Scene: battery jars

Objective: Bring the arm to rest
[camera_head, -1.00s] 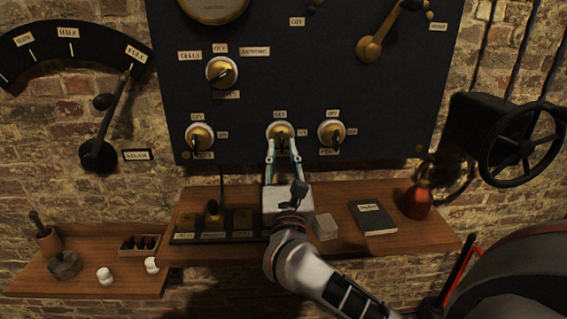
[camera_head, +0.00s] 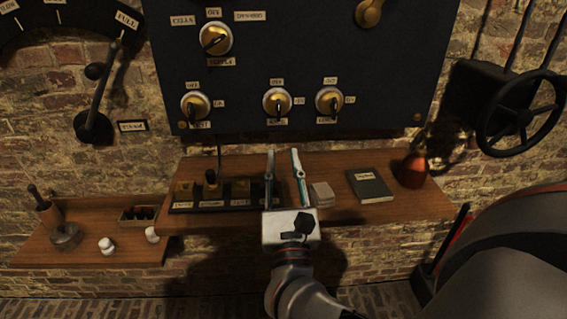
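My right gripper (camera_head: 284,177) is open and empty in the head view. Its two fingers point up and stand apart over the wooden shelf, below the dark switch panel (camera_head: 350,62). It is clear of the middle brass knob (camera_head: 277,101) in the panel's lower row. The other lower knobs, left (camera_head: 195,104) and right (camera_head: 328,101), are also free of it. My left gripper is not in view.
The wooden shelf (camera_head: 420,208) holds a row of small brass-topped blocks (camera_head: 184,192), a pale block (camera_head: 322,193), a dark book (camera_head: 370,185) and a red flask (camera_head: 411,171). A black handwheel (camera_head: 520,115) is at the right. A lower shelf (camera_head: 95,258) is at the left.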

